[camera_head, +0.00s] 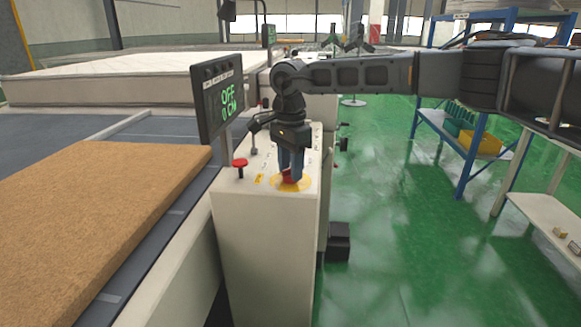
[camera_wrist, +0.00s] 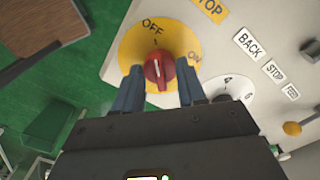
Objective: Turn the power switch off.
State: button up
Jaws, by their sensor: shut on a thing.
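The red power switch knob (camera_head: 289,177) sits on a yellow disc (camera_head: 305,184) on top of the white control console (camera_head: 262,245). In the wrist view the knob (camera_wrist: 160,72) stands on the disc (camera_wrist: 130,45), marked OFF and ON; its pointer lies near the OFF mark. My gripper (camera_head: 290,165) points down with its two blue fingers around the knob. In the wrist view my gripper (camera_wrist: 158,80) is shut on the knob, one finger on each side.
A red push button (camera_head: 240,163) and a small lever (camera_head: 254,140) stand left of the switch. A brown pad (camera_head: 95,215) lies at the left, a white mattress (camera_head: 140,80) behind it. A blue shelf rack (camera_head: 440,130) stands right across green floor.

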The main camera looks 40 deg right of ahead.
jog(key=shift+r, duration=0.1)
dwell(0.3)
jog(key=o, duration=1.1)
jog(key=shift+c, duration=0.2)
notch_tip(320, 180, up, 8)
jog(key=shift+f, duration=0.15)
jog(key=shift+a, duration=0.1)
